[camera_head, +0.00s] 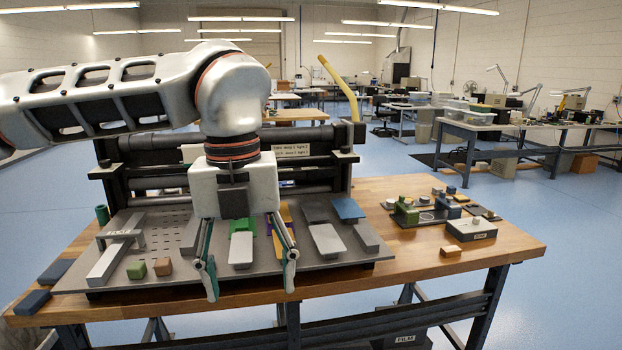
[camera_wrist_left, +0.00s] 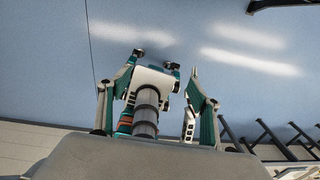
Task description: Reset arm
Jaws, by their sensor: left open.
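My left arm comes in from the left in the head view. Its gripper (camera_head: 251,288) hangs pointing down in front of the badge press station, with its two fingers spread wide and nothing between them. The fingers overlap the front of the grey press plate (camera_head: 190,278) in the picture; I see no clear contact. The wrist view shows the open fingers (camera_wrist_left: 162,68) over blue floor, with no held object.
A roller press (camera_head: 135,143) stands behind the plate. Small fixtures and a grey box (camera_head: 470,230) stand on the wooden table (camera_head: 500,250) to the right. Blue floor surrounds the table.

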